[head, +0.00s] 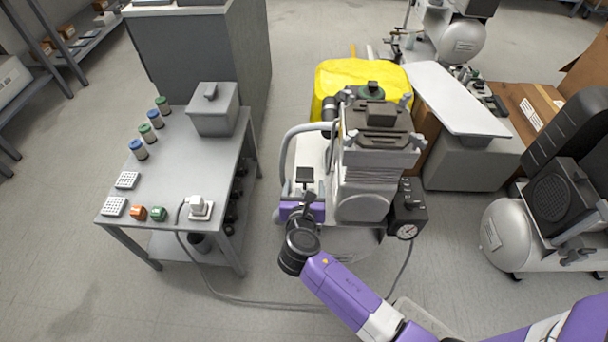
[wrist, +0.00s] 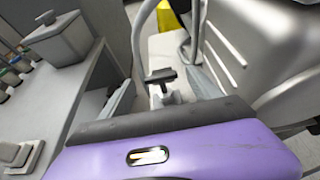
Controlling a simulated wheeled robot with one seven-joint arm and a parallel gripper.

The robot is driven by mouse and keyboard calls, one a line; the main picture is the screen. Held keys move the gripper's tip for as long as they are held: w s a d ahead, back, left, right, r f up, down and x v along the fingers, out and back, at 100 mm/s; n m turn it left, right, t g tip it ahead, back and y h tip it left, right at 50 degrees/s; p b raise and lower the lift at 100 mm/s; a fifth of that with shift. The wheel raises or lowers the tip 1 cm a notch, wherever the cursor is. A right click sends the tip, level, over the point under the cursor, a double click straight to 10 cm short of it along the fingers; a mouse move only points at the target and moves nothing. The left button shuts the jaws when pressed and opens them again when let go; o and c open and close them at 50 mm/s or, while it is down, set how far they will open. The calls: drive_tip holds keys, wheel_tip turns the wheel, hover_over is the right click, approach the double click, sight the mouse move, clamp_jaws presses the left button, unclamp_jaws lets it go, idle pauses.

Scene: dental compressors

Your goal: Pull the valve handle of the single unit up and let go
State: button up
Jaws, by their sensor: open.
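The single unit (head: 362,205) is a white and grey compressor standing on the floor, just right of the table. The valve handle (head: 305,174) is a small black bar at the unit's left side. In the wrist view the black handle (wrist: 160,76) sits on a light grey valve stem, near the picture's middle. My gripper (head: 303,192) is at the unit's left side, right by the handle. In the wrist view my gripper (wrist: 162,92) is open, with one grey finger on each side of the valve. I cannot tell whether either finger touches it. The fingers' lower parts are hidden behind my purple gripper body.
A grey table (head: 185,165) with a lidded box (head: 213,112), several small jars and a plugged-in cord stands to the left. A grey hose loops beside the handle. A yellow-covered object (head: 345,78) stands behind the unit. Another compressor (head: 510,235) is at right.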

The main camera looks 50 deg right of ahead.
drive_tip(key=b+x, duration=0.2)
drive_tip(key=x, duration=0.5)
clamp_jaws()
idle(0.3)
